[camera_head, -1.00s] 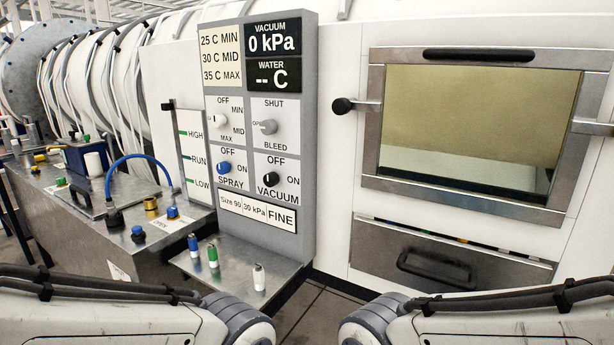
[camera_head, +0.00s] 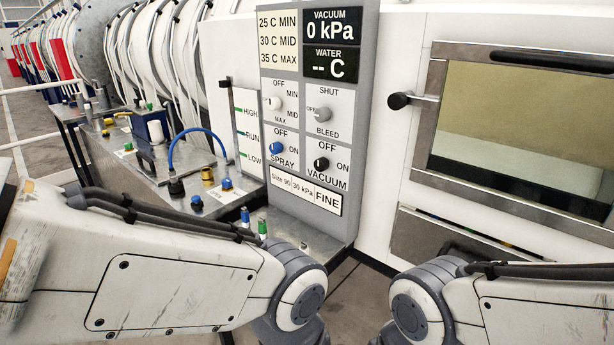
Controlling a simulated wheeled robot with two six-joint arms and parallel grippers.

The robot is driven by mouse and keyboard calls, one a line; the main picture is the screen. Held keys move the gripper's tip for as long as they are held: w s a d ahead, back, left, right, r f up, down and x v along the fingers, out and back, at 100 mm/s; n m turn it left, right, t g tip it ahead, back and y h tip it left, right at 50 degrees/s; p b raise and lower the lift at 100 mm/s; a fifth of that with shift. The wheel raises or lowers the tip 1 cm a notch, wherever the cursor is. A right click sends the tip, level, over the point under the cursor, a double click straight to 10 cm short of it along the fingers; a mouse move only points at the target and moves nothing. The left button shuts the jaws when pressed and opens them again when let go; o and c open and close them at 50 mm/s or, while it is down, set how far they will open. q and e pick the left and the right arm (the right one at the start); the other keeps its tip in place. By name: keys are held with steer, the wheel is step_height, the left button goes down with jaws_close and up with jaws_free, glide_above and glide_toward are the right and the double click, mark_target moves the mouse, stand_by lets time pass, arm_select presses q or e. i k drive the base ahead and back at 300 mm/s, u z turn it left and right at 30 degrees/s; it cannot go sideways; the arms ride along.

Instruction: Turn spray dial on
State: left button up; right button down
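The spray dial (camera_head: 276,148) is a blue knob on the grey control panel (camera_head: 366,100), in the lower left cell, with OFF above it, ON to its right and SPRAY below. Its exact pointer direction is too small to tell. The black vacuum dial (camera_head: 321,163) is to its right. Both of my arms show at the bottom of the view, the left one in front of the panel's lower shelf. Neither gripper is in view.
A small shelf (camera_head: 317,243) below the panel holds blue and green capped nozzles. A metal bench (camera_head: 150,168) with a blue hose (camera_head: 196,130) stands left. A windowed door (camera_head: 520,120) with a black-knobbed latch (camera_head: 399,101) is right.

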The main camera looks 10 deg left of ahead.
mark_target(275, 148)
steer(key=u, duration=0.15)
steer(key=k, duration=0.4)
steer(key=u, duration=1.25)
steer(key=i, duration=1)
steer(key=z, duration=0.7)
